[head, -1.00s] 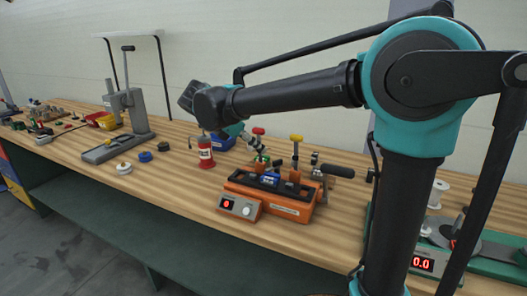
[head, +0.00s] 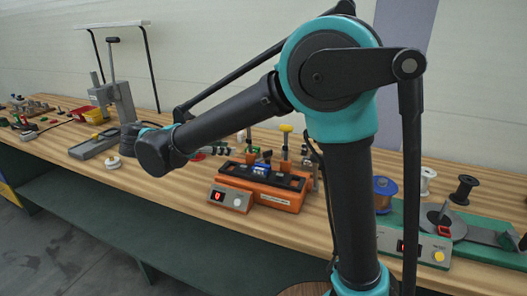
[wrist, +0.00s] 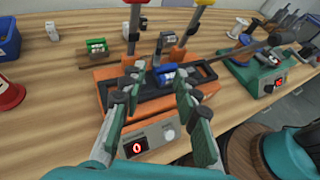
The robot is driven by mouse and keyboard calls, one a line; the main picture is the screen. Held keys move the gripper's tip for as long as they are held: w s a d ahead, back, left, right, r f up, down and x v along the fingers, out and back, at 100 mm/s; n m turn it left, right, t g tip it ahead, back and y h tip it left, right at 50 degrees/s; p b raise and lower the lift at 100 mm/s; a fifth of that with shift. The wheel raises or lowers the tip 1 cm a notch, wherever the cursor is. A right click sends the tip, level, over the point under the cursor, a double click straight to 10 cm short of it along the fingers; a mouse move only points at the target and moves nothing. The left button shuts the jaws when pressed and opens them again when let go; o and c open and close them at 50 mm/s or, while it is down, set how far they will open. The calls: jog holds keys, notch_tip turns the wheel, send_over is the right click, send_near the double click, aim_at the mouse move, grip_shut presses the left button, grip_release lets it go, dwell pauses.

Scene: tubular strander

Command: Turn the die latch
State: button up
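The orange machine (head: 262,186) stands on the bench with a black top tray, a red display and a white knob on its front. It also shows in the wrist view (wrist: 112,92). A blue block with a pale marked piece (wrist: 170,74) sits in the tray. A red-topped lever (wrist: 132,35) and a yellow-topped lever (wrist: 188,32) stand behind it. I cannot tell which part is the die latch. My gripper (wrist: 157,84) is open, with a finger on either side of the picture centre, in front of the blue block. No contact is clear. In the head view my arm hides most of the gripper.
A green machine (wrist: 258,70) with a red display stands to the right. A blue bin (wrist: 8,38) and a red spool (wrist: 8,92) are at the left. A small green holder (wrist: 97,50) sits behind the orange machine. Bare bench lies at the left.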

aim_at(264, 156)
jog(key=x, duration=1.7)
jog(key=shift+f, duration=0.1)
grip_shut()
